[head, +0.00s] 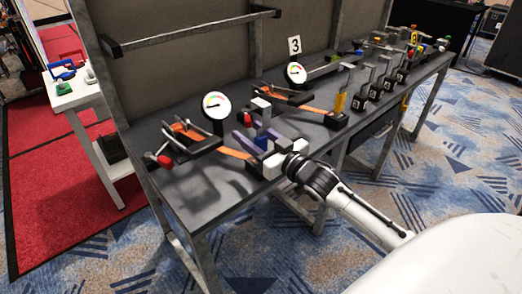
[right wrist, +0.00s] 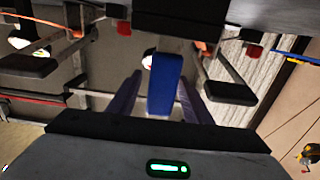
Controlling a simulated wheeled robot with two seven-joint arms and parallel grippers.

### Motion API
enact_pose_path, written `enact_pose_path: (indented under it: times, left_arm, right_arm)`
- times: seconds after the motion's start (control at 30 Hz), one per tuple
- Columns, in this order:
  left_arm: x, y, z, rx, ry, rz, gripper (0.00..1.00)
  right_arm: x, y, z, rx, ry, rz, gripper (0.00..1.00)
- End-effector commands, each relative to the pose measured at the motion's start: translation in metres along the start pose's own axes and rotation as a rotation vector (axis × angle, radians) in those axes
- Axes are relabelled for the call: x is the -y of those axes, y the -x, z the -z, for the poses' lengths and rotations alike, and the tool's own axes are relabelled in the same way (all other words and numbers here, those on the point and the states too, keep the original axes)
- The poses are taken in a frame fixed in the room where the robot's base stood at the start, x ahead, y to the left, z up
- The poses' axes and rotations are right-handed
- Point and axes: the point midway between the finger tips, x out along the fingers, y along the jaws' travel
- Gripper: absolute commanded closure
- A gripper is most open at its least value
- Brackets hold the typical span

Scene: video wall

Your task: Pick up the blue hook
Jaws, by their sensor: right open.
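A blue piece (head: 262,141), which looks like the blue hook, stands near the front edge of the dark workbench. In the right wrist view the blue piece (right wrist: 163,88) is an upright slab with rounded edges. My right gripper (head: 251,132) reaches in from the right over the bench edge. Its purple fingers are open, one on each side of the blue piece, as the right wrist view of the gripper (right wrist: 162,80) shows, with a gap on both sides. The far part of the hook is hidden. My left gripper is not in view.
The workbench (head: 195,185) carries round gauges (head: 216,105), orange strips (head: 235,152), a red knob (head: 164,161) and several upright clamps (head: 362,92). A white side table (head: 75,97) with coloured handles stands at left. The front left of the bench is clear.

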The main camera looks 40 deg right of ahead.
Motion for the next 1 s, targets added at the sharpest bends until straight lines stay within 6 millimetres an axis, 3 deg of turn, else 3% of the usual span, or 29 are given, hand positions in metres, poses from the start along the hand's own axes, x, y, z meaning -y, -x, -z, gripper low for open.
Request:
enact_pose_path:
  times: [0.03, 0.3, 0.63, 1.0]
  left_arm:
    - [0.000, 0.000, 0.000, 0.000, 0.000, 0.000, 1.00]
    - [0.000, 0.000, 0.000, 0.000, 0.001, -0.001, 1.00]
    - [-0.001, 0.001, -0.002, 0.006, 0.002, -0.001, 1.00]
    - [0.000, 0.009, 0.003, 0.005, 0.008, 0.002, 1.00]
  right_arm:
    - [0.000, 0.000, 0.000, 0.000, -0.001, 0.000, 0.55]
    - [0.000, 0.000, 0.000, 0.000, -0.001, 0.000, 1.00]
    - [0.000, 0.000, 0.008, -0.004, 0.000, 0.001, 1.00]
    - [0.000, 0.000, 0.079, -0.006, 0.001, 0.001, 1.00]
